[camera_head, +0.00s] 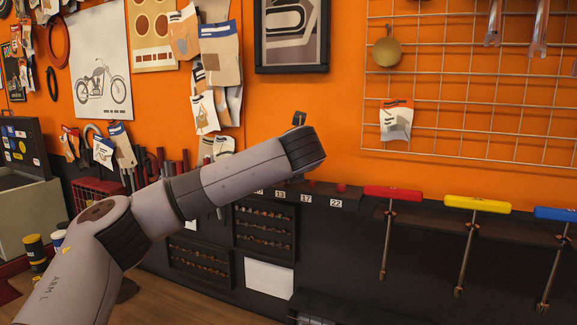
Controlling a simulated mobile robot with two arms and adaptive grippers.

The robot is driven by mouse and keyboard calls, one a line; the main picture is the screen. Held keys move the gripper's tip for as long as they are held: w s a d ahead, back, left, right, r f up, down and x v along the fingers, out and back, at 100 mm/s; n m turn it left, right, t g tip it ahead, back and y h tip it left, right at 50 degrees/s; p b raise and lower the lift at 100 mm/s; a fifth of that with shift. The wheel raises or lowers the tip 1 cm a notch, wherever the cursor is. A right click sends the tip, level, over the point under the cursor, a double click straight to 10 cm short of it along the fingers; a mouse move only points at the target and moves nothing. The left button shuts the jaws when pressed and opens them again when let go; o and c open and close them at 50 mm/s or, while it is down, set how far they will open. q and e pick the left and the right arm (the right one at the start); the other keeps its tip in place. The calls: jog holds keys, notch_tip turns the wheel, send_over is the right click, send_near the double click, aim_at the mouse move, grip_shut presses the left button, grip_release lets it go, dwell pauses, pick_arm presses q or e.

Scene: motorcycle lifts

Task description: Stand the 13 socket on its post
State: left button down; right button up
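A dark ledge (365,206) on the wall carries white number labels, among them a 13 label (279,195), a 17 label (306,199) and a 22 label (335,203). Small red posts stand above the 17 and 22 labels, one red post (341,187) being clear to see. My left arm reaches across from the lower left and its wrist hides the ledge's left part. Only a small dark piece (299,118) shows past the wrist, perhaps part of my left gripper; its fingers are hidden. I cannot make out the 13 socket. My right gripper is not in view.
T-handle tools with a red handle (393,193), a yellow handle (478,204) and a blue handle (556,214) hang at the right. Racks of small parts (265,224) are below the ledge. A wire grid (470,100) covers the wall at upper right.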

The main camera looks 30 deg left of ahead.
pick_arm(q)
jog(key=shift+f, duration=0.45)
jog(key=c, duration=1.4)
grip_release()
jog(key=v, duration=1.2)
